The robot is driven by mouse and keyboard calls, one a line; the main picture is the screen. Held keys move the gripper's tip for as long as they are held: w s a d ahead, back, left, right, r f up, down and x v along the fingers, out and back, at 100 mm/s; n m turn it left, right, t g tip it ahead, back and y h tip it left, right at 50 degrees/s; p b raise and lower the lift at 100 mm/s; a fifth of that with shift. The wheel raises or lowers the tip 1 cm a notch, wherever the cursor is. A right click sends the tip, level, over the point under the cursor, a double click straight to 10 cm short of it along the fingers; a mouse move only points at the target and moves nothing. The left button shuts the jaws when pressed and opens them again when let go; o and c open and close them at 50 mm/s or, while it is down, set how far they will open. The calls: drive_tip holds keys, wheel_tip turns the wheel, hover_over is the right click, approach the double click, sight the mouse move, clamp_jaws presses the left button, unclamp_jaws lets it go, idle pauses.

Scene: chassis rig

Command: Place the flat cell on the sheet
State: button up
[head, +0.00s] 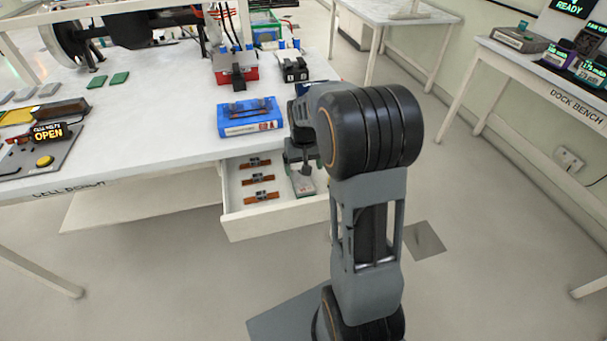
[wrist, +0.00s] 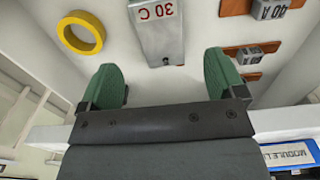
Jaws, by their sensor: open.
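A silver flat block marked "30 C" (wrist: 158,28), which looks like the flat cell, lies in the open drawer (head: 240,222). In the head view it shows as a pale piece (head: 304,184) below my gripper (head: 300,163). In the wrist view my gripper (wrist: 164,78) has its green fingers spread wide, with nothing between them. The block lies beyond the fingertips, between their lines, and appears apart from them. I cannot tell for certain which thing is the sheet.
Several orange-brown fuse pieces (head: 259,179) lie left of the block in the drawer. A yellow ring (wrist: 80,33) is on its other side. A blue module case (head: 250,124) and red box (head: 236,70) stand on the bench (head: 160,130) above. Floor in front is mostly clear.

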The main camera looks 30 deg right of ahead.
drive_tip(key=s+a+r+n+t, duration=0.1)
drive_tip(key=s+a+r, duration=0.4)
drive_tip(key=s+r, duration=0.3)
drive_tip(key=s+a+n+t, duration=0.1)
drive_tip(key=s+a, duration=0.3)
drive_tip(key=s, duration=0.4)
drive_tip(key=shift+t, duration=0.5)
drive_tip(key=shift+w+a, duration=0.1)
wheel_tip(320, 180, up, 12)
drive_tip(key=p, duration=1.1)
drive_tip(key=shift+s+a+t, duration=0.2)
drive_tip(key=shift+t, duration=0.1)
drive_tip(key=shift+r, duration=0.15)
drive_tip(key=shift+c, duration=0.3)
